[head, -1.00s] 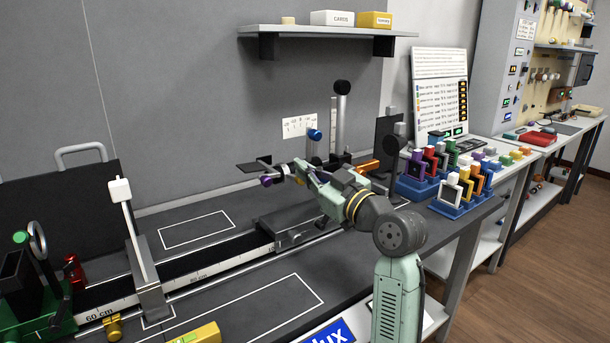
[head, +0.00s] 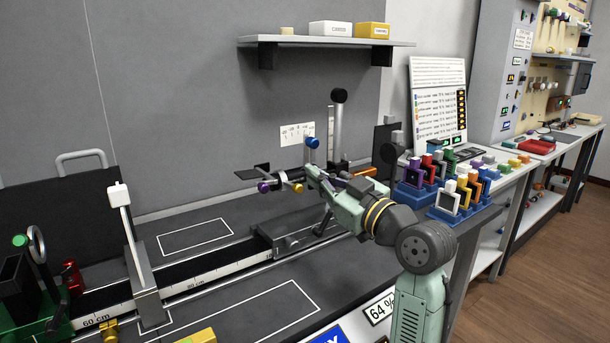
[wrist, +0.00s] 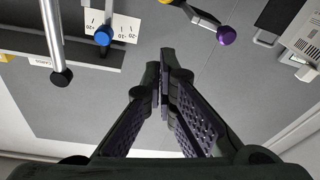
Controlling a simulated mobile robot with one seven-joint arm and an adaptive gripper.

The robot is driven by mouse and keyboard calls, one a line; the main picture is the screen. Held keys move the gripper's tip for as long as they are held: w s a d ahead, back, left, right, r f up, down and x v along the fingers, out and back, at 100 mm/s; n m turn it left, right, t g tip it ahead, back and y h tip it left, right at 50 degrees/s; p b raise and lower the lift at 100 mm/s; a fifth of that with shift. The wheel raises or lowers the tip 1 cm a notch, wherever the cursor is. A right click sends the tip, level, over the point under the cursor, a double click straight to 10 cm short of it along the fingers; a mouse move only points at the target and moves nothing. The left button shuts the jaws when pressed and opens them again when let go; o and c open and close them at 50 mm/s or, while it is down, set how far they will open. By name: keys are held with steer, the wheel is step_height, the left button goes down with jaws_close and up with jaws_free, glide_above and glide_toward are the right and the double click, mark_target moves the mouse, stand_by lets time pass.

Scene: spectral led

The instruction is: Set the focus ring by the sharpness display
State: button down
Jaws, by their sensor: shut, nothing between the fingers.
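A blue knob (head: 312,142), a purple knob (head: 263,187) and a yellow knob (head: 297,187) are on the fixture at the far end of the rail. I cannot tell which part is the focus ring. My gripper (head: 311,172) is near these knobs, shut and empty. In the wrist view its fingertips (wrist: 168,62) meet over grey wall, apart from the blue knob (wrist: 103,36) at upper left and the purple knob (wrist: 226,35) at upper right.
The ruled rail (head: 205,282) runs left, carrying a white upright (head: 128,225). Coloured holders in blue racks (head: 450,212) stand to the right. A wall shelf (head: 300,39) hangs above.

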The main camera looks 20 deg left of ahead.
steer(key=s+a+f+n+t+h+b, duration=0.15)
steer(key=s+f+n+b, duration=0.35)
steer(key=n, duration=0.6)
steer(key=s+d+f+n+t+h+b, duration=0.1)
steer(key=s+f+n+t+h+b, duration=0.2)
steer(key=f+n, duration=0.55)
steer(key=w+a+r+p, duration=0.2)
steer(key=w, duration=0.2)
steer(key=w+a+r+n+g+p, duration=0.1)
steer(key=w+a+r+p, duration=0.2)
steer(key=w, duration=0.2)
steer(key=shift+a+r, duration=0.15)
steer(key=shift+a, duration=0.15)
steer(key=shift+w+r+n+y, duration=0.1)
steer(key=shift+n+y, duration=0.15)
